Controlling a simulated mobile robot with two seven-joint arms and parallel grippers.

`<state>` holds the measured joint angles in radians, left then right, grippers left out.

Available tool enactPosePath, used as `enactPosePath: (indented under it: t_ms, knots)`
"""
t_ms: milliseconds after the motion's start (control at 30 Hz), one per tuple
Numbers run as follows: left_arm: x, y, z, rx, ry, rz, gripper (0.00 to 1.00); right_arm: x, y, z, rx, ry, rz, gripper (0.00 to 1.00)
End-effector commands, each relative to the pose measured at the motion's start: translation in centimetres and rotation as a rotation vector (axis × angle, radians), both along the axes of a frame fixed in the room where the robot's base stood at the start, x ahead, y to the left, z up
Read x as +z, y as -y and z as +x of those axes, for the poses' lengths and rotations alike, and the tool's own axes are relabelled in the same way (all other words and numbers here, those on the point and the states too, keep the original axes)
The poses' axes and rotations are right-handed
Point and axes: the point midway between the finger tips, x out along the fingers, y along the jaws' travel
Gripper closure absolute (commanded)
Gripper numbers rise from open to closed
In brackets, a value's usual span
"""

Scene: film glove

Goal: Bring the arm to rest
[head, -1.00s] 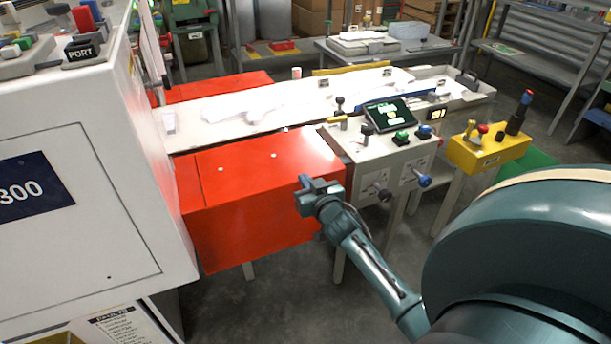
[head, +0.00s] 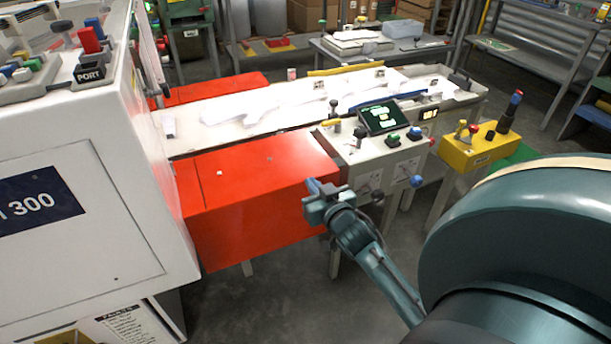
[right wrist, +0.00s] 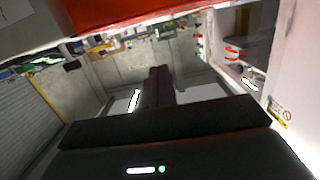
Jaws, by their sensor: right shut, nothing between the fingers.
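My right gripper (head: 322,194) is in front of the right front edge of the red cover (head: 250,185) in the head view. It is shut and holds nothing. Its arm comes up from the lower right, and I cannot tell from the head view whether the gripper touches the cover. In the right wrist view the shut fingers (right wrist: 157,85) stand up in the middle, with nothing held, and a red surface (right wrist: 130,10) runs along the top. My left gripper is not in view.
Beside the red cover is a control panel (head: 375,155) with a small screen, buttons and knobs. A yellow box (head: 468,150) with levers stands to its right. A white machine cabinet (head: 60,170) fills the left. Grey floor (head: 290,290) is open in front.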

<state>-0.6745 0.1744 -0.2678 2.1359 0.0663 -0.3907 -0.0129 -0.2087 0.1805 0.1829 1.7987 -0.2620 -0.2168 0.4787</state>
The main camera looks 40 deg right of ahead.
Motion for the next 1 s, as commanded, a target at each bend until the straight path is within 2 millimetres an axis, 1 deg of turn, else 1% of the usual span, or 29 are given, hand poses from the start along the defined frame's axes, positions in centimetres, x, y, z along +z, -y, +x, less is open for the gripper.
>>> enactPosePath:
  t_ms: [33, 133, 267, 433, 467, 533, 567, 667, 700, 733, 767, 800, 900, 1000]
  knots:
    - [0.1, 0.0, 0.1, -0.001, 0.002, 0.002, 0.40, 0.2, -0.2, -0.8, 0.000, -0.001, 0.001, 1.00]
    - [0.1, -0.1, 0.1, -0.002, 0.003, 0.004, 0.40, 0.4, -0.5, -1.8, 0.000, -0.001, 0.000, 1.00]
    - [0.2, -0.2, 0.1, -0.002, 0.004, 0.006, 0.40, 0.6, -0.6, -2.4, 0.000, 0.000, -0.001, 1.00]
    - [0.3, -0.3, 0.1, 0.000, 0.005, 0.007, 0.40, 0.6, -0.6, -2.5, 0.001, -0.001, -0.001, 1.00]
    - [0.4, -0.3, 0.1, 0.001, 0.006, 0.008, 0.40, 0.6, -0.8, -2.5, 0.003, -0.004, -0.001, 1.00]
    - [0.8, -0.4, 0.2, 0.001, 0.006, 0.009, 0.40, 0.3, -1.8, -3.0, 0.024, -0.028, -0.001, 1.00]
    - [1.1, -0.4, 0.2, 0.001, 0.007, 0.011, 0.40, 0.0, -2.7, -3.4, 0.042, -0.047, -0.002, 1.00]
    - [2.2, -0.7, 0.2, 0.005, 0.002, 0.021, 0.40, -1.4, -6.9, -5.6, 0.130, -0.141, -0.006, 1.00]
    - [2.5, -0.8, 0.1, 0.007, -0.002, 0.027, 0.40, -2.0, -9.0, -6.9, 0.175, -0.185, -0.006, 1.00]
    - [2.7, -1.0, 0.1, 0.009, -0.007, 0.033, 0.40, -2.5, -10.6, -7.9, 0.209, -0.221, -0.005, 1.00]
    - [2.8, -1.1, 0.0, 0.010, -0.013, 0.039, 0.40, -2.9, -12.1, -9.0, 0.245, -0.253, -0.004, 1.00]
    - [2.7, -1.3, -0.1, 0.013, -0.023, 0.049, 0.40, -3.4, -14.1, -10.5, 0.291, -0.293, -0.001, 1.00]
    - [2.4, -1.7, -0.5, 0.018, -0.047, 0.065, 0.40, -4.1, -18.4, -14.0, 0.392, -0.377, 0.009, 1.00]
    - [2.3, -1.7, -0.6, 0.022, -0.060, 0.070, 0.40, -4.4, -21.4, -16.6, 0.466, -0.429, 0.019, 1.00]
